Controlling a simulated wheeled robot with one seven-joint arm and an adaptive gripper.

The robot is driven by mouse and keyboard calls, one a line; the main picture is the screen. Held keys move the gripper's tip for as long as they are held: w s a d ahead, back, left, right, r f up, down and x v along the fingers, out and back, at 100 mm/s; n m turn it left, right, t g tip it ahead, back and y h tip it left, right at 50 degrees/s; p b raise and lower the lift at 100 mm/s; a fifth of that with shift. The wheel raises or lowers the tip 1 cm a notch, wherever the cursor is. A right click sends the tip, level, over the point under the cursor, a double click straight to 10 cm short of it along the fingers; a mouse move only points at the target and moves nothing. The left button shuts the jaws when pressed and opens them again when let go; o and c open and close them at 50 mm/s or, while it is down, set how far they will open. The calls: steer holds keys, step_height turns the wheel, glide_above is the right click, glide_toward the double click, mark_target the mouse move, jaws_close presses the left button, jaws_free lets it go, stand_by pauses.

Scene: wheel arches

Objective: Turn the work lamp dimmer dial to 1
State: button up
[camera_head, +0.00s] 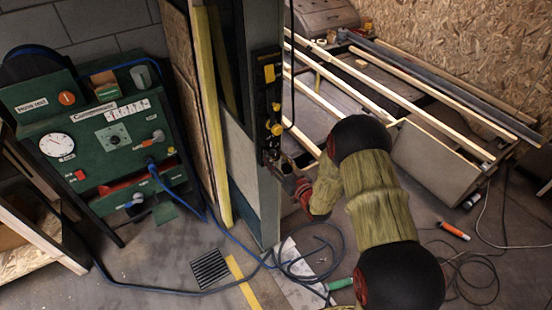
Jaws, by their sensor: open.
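I cannot tell which control is the work lamp dimmer dial; no label with that name is readable. A narrow black panel (266,105) with yellow fittings is mounted on the grey post. A yellow knob (276,129) sits on its lower half. A green cabinet (60,120) at left carries a square plate with a round dial (113,136) under a "Compressor" label. My gripper (274,160) is open at the foot of the black panel, small and partly lost against it. Whether it touches anything cannot be told. My arm reaches in from the lower right.
The grey post (262,205) stands beside my gripper. Timber strips (420,105) lie on a rack behind my arm. A blue hose (180,289) and cables cross the floor. An orange tube (453,230) and a green-handled tool (339,284) lie there.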

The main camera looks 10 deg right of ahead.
steer(key=shift+c, duration=0.8)
jaws_close()
steer(key=shift+b, duration=0.35)
steer(key=n+b, duration=0.3)
steer(key=shift+f, duration=0.15)
steer(key=n+b, duration=0.3)
steer(key=shift+n+b, duration=0.3)
steer(key=shift+n, duration=0.1)
steer(key=n+b, duration=0.5)
steer(key=shift+d, duration=0.1)
